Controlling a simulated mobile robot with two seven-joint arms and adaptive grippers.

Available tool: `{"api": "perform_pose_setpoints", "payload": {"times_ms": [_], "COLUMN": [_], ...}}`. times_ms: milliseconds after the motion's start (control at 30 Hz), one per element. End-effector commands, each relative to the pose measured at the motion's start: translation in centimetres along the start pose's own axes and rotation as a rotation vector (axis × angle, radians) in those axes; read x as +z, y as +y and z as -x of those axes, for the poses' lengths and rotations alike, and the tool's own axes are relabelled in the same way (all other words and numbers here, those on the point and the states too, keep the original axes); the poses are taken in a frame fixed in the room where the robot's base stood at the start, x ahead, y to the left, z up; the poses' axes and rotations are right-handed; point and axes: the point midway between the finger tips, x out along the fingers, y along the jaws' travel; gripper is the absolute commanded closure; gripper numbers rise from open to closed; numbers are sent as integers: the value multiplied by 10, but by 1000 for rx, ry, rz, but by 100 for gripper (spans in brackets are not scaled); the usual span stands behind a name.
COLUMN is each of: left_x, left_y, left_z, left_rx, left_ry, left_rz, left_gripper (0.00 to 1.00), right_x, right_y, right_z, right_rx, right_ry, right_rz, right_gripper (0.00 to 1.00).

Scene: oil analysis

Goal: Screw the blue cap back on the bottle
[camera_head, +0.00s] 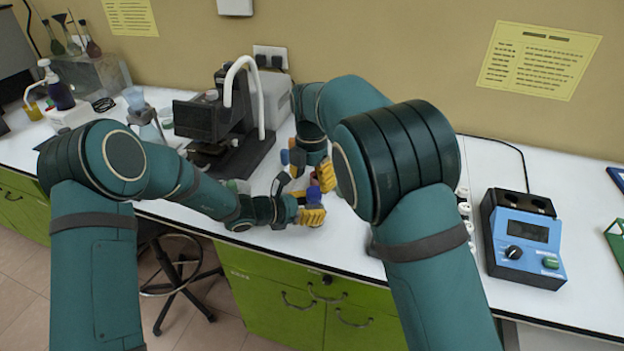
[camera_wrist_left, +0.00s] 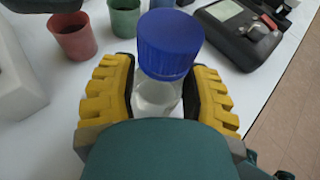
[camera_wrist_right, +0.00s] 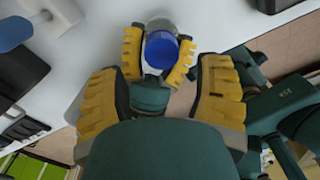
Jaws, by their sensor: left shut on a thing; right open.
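A clear bottle (camera_wrist_left: 158,98) stands upright between the yellow fingers of my left gripper (camera_wrist_left: 165,95), which is shut on it. The blue cap (camera_wrist_left: 168,45) sits on top of the bottle; I cannot tell how tight it is. The cap also shows in the head view (camera_head: 313,194) and in the right wrist view (camera_wrist_right: 161,50). My right gripper (camera_wrist_right: 160,88) is open and empty. Its fingers are apart, and the cap shows beyond and between them, not touched. In the head view both grippers are close together, the right one partly hidden by its arm.
A red cup (camera_wrist_left: 73,36) and a green cup (camera_wrist_left: 125,17) stand near the bottle. A black machine (camera_head: 205,118) with a white curved tube is behind my left arm. A blue meter (camera_head: 525,243) stands at the right. The bench front edge is close below the left gripper.

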Motion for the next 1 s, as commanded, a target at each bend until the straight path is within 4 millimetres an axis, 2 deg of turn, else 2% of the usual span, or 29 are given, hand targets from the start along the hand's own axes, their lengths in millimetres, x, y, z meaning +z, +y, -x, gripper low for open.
{"api": "perform_pose_setpoints", "payload": {"times_ms": [300, 500, 867, 1000], "left_x": [1, 1, 1, 1], "left_y": [0, 0, 0, 0], "left_z": [0, 0, 0, 0], "left_rx": [0, 0, 0, 0], "left_ry": [-1, -1, -1, -1], "left_rz": [0, -1, 0, 0], "left_gripper": [100, 100, 100, 100], "right_x": [2, 4, 4, 3], "right_y": [-2, -2, -2, -3], "right_z": [24, 37, 37, 28], "right_rx": [-1, 1, 0, -3], "right_ry": [5, -8, -9, -8], "right_rz": [264, 363, 372, 372], "right_gripper": [35, 35, 35, 35]}}
